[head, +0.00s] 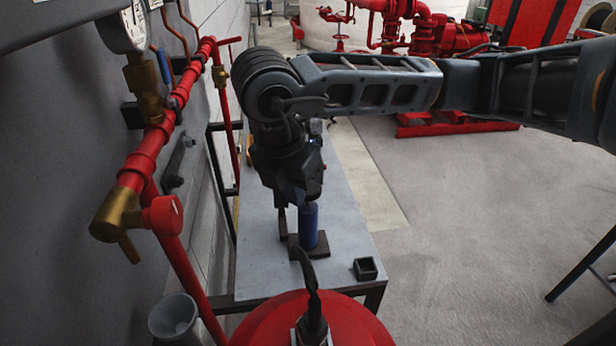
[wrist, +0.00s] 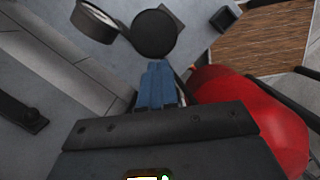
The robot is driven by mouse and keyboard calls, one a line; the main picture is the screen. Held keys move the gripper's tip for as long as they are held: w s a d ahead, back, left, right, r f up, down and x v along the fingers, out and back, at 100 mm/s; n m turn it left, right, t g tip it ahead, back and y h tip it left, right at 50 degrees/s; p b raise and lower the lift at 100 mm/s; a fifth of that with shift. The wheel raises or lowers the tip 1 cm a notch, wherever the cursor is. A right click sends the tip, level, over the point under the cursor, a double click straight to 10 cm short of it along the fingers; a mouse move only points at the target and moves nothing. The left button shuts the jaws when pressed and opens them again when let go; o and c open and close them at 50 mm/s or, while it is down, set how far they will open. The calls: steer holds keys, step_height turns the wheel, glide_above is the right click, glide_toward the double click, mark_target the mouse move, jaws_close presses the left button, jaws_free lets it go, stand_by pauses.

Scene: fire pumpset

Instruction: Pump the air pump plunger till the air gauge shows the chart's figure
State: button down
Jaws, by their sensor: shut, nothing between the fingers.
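The air pump is a blue upright cylinder (head: 309,228) on a dark square base on the grey bench. In the wrist view its plunger top is a black round knob (wrist: 155,35). The air gauge (wrist: 97,20) is a round dial beside the knob, seen at a steep slant; its reading cannot be made out. My gripper (head: 294,196) points down at the top of the pump and partly hides it. In the wrist view its blue fingers (wrist: 156,68) are together and empty, their tips at the knob's edge. I cannot tell whether they touch it. I see no chart.
A small black open box (head: 365,268) stands on the bench (head: 340,215) right of the pump. A red tank (head: 300,322) stands in front, also in the wrist view (wrist: 262,120). Red pipes (head: 150,150) with a gauge (head: 132,22) run along the left wall.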

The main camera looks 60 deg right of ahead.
steer(key=v, duration=0.7)
steer(key=shift+r, duration=0.35)
steer(key=shift+r, duration=0.1)
stand_by(0.5)
steer(key=shift+y, duration=0.8)
steer(key=d+r+p, duration=0.1)
steer(key=d+p, duration=0.2)
steer(key=d+r+p, duration=0.1)
steer(key=p, duration=0.1)
steer(key=shift+d+r, duration=0.3)
